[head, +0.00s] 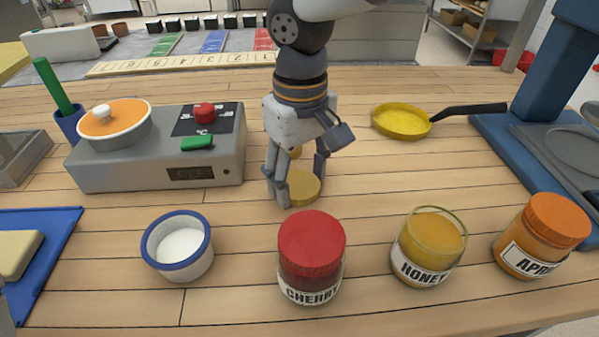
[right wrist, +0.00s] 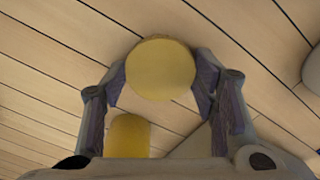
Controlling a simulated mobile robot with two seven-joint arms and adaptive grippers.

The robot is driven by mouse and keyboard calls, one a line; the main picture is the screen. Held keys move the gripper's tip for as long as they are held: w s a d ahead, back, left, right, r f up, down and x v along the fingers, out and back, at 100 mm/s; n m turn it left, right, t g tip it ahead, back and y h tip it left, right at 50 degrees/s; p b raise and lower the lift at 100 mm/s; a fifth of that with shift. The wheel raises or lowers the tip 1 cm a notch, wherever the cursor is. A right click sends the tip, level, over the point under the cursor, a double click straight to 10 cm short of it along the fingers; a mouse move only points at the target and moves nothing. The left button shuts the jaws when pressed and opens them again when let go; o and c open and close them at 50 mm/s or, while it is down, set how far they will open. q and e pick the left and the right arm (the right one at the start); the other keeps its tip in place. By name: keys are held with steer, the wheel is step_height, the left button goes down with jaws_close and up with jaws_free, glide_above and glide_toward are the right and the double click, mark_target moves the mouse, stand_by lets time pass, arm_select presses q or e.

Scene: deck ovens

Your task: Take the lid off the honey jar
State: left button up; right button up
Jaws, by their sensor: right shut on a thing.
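The honey jar (head: 428,245) stands upright on the wooden table, right of centre in the head view. Its top is open, and the yellow honey shows through the glass rim. My right gripper (head: 296,182) points down behind the cherry jar, well to the left of the honey jar. It is shut on a round yellow lid (head: 306,188), low at the table; whether the lid touches the wood is unclear. In the right wrist view the lid (right wrist: 160,69) sits between the fingertips of the gripper (right wrist: 160,85). My left gripper is not in view.
The red-lidded cherry jar (head: 311,258) stands in front of my right gripper, and the orange-lidded apricot jar (head: 542,236) stands right of the honey. A white cup (head: 178,245), a hot plate (head: 160,165) with a pot, and a yellow pan (head: 402,121) stand around.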

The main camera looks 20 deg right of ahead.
mark_target(300, 185)
steer(key=o, duration=1.3)
step_height(300, 185, up, 12)
